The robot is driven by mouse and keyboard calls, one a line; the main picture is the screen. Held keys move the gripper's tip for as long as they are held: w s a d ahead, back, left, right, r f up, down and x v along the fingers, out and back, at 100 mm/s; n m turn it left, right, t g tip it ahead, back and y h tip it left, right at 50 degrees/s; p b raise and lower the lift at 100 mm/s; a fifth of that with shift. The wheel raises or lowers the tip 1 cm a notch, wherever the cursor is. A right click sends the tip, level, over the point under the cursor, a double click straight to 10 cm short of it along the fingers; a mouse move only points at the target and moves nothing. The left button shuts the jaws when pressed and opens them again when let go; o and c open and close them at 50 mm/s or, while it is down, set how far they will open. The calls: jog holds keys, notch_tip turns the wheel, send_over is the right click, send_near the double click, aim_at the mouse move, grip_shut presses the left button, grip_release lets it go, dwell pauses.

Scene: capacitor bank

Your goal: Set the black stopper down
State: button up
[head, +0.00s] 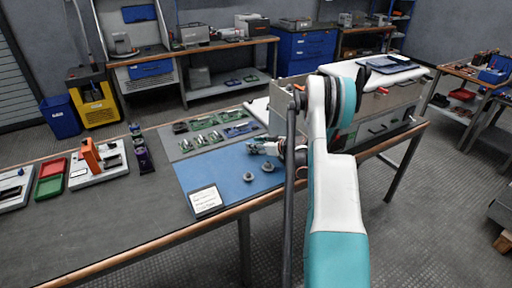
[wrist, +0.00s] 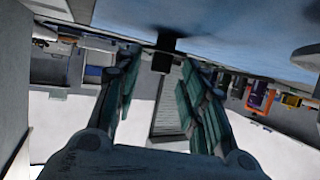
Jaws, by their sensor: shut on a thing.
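My gripper (head: 262,147) is low over the blue mat (head: 225,178), near its far right part. In the wrist view its two fingers reach forward, and my gripper (wrist: 161,66) is shut on the black stopper (wrist: 162,60), a small dark block between the fingertips. The blue mat (wrist: 225,25) fills the top of the wrist view, close to the stopper. I cannot tell whether the stopper touches the mat. In the head view the stopper is too small to make out at the gripper.
Two small grey round parts (head: 248,177) stand on the mat, nearer the front. A white label card (head: 205,200) lies at the mat's front left corner. Green circuit boards (head: 207,139) lie behind the mat. A grey drawer cabinet (head: 375,118) stands to the right.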

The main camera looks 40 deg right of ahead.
jog(key=o, duration=0.8)
jog(key=shift+f, duration=0.1)
jog(key=shift+s+d+r, duration=0.1)
jog(key=shift+s+r, duration=0.3)
jog(key=shift+s, duration=0.05)
jog(key=shift+p+v, duration=1.35)
jog(key=shift+v, duration=1.85)
